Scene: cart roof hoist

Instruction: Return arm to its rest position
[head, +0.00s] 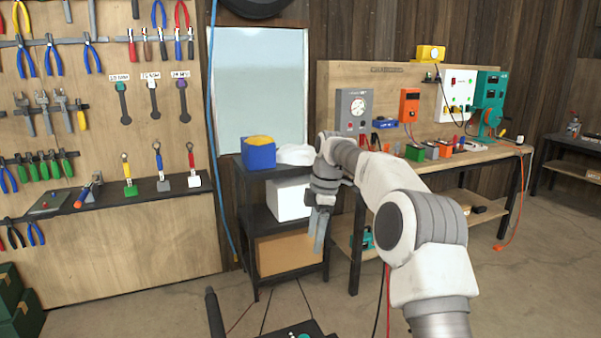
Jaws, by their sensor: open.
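My arm reaches forward from the lower right of the head view, bent at the elbow. My gripper (319,232) hangs at its far end and points down in front of the right side of a black shelf cart (283,226). The jaws are open, seen nearly edge-on, and I see nothing between them. The arm hides part of the cart and of the workbench behind it.
The cart's top bears a blue and yellow box (259,154); lower shelves hold a white box (288,199) and a cardboard box (289,251). A workbench (463,157) stands right, a tool pegboard (98,110) left. Floor (130,312) lies open at front left.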

